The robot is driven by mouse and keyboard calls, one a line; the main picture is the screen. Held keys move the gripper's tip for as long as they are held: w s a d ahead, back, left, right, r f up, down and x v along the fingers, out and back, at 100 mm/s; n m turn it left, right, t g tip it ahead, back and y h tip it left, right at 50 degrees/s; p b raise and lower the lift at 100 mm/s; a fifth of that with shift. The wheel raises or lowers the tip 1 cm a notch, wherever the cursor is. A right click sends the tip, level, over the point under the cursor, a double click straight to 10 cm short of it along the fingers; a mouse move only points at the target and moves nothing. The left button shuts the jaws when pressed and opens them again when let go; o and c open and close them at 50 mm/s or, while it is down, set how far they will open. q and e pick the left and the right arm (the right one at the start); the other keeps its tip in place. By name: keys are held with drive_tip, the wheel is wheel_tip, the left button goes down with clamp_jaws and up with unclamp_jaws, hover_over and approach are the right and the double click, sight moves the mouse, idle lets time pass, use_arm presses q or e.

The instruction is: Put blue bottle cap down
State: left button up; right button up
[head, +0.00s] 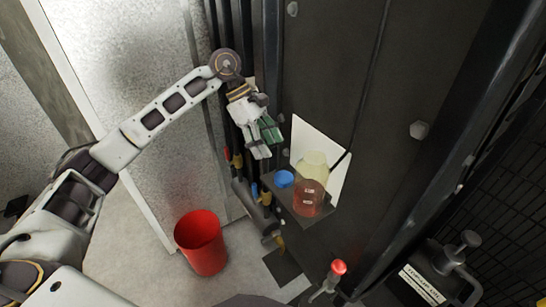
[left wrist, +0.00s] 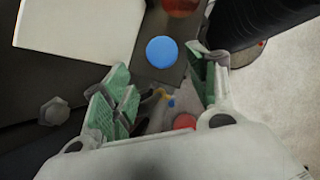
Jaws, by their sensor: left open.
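The blue bottle cap (head: 284,178) lies flat on a small dark shelf (head: 291,205) in the head view, left of the bottles. In the left wrist view the blue cap (left wrist: 162,52) sits on the shelf, beyond the gap between my fingers and apart from them. My left gripper (head: 263,141) is open and empty, above and a little left of the cap. Its green finger pads (left wrist: 162,92) stand well apart in the left wrist view. My right gripper is not in view.
A red-brown bottle (head: 308,199) and a yellowish bottle (head: 314,165) stand on the shelf beside a white sheet (head: 331,139). A red bucket (head: 201,243) is on the floor. Pipes run below my left gripper. A red-topped item (head: 338,267) is at the lower right.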

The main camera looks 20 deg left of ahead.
use_arm(q)
drive_tip(key=shift+v, duration=1.1)
